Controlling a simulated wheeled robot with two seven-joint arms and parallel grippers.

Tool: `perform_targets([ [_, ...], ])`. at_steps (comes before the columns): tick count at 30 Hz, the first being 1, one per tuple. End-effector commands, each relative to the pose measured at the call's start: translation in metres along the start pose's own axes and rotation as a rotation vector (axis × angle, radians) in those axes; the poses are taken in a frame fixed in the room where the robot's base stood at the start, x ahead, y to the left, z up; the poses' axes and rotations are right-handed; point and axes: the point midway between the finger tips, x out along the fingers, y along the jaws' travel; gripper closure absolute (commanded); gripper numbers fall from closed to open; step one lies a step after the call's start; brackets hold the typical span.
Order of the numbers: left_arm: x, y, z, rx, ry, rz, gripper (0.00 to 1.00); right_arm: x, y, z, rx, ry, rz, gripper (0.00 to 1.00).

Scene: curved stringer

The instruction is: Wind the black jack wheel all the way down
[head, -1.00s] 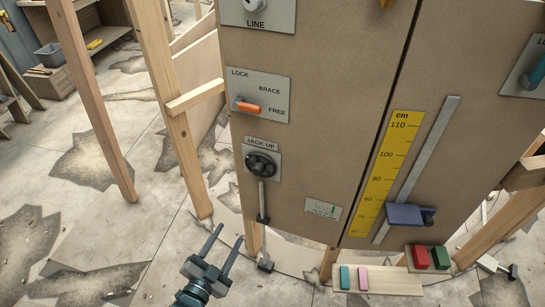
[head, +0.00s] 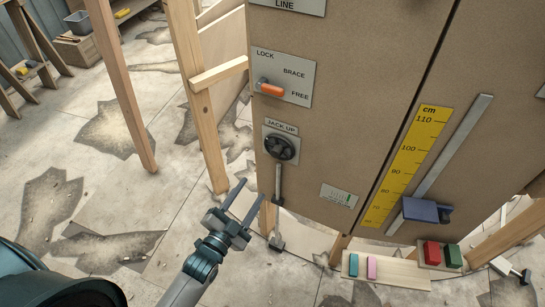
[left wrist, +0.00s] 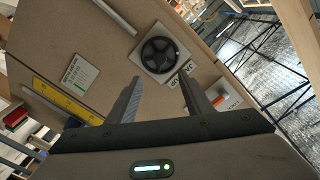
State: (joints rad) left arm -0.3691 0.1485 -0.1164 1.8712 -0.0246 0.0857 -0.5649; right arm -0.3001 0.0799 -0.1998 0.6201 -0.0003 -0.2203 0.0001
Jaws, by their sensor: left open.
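The black jack wheel (head: 282,147) is mounted on a grey plate labelled JACK UP on the brown panel. A metal jack rod (head: 278,182) runs down below it to a foot near the floor. My left gripper (head: 241,202) is open and empty, below and left of the wheel, with its two fingers apart. In the left wrist view the wheel (left wrist: 159,54) shows ahead, beyond the fingertips, and nothing is between the fingers. The gripper does not touch the wheel. My right gripper is not in view.
Above the wheel is an orange lever (head: 271,90) on a LOCK, BRACE, FREE plate. A yellow cm scale (head: 405,165) and blue slider (head: 426,211) are to the right. A wooden post (head: 199,95) stands left of the panel. Coloured blocks lie on boards at lower right.

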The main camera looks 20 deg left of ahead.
Motion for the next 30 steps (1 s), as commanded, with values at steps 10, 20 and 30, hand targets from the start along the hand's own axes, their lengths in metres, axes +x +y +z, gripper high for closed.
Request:
perform_targets([
  [10, 0.059, -0.002, -0.002, -0.001, 0.001, -0.001, 0.54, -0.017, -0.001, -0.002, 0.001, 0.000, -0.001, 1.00],
  [20, 0.116, -0.002, -0.002, -0.001, 0.000, -0.001, 0.54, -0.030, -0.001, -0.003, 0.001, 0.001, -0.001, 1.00],
  [30, 0.148, 0.000, -0.001, 0.000, 0.000, 0.000, 0.54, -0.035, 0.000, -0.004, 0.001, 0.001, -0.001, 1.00],
])
